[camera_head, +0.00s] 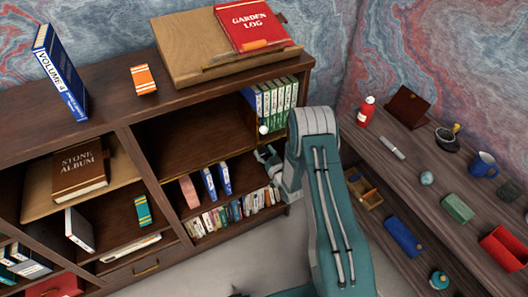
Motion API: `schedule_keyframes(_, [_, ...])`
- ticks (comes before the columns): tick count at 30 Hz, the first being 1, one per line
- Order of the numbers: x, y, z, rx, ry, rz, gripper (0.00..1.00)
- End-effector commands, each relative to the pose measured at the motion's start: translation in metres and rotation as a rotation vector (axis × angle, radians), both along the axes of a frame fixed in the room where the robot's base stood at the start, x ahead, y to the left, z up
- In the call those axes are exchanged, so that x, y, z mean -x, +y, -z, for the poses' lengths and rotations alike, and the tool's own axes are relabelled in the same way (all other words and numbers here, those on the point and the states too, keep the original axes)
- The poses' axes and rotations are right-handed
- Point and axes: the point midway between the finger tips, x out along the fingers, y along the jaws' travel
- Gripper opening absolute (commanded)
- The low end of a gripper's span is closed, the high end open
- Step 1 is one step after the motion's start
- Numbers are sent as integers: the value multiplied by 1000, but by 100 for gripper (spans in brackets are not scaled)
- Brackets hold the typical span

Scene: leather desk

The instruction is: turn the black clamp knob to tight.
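I cannot clearly make out the black clamp knob. A small dark piece (282,17) at the right edge of the wooden board is too small to identify. A small pale round thing (263,129) sits at the front of the shelf by the green-and-white books, and it does not look black. My gripper (265,154) is in front of the bookcase, just below that pale thing and apart from it. Its small fingers look spread, with nothing visible between them. My forearm hides part of the bookcase's right end.
The bookcase (120,117) holds several books, with a red Garden Log (252,24) on the wooden board (180,48) on top. At right, a dark wooden shelf unit (405,178) carries a red bottle (366,111), a blue mug (483,164) and a red bin (507,247).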

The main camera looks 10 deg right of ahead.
Motion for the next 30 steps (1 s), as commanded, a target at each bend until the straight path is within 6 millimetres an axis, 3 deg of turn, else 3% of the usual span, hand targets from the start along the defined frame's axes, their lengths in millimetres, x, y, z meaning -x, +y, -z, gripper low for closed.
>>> schedule_keyframes(14, [-1,0,-1,-64,14,-1,17])
schedule_keyframes(30, [-2,-2,-1,-496,127,0,17])
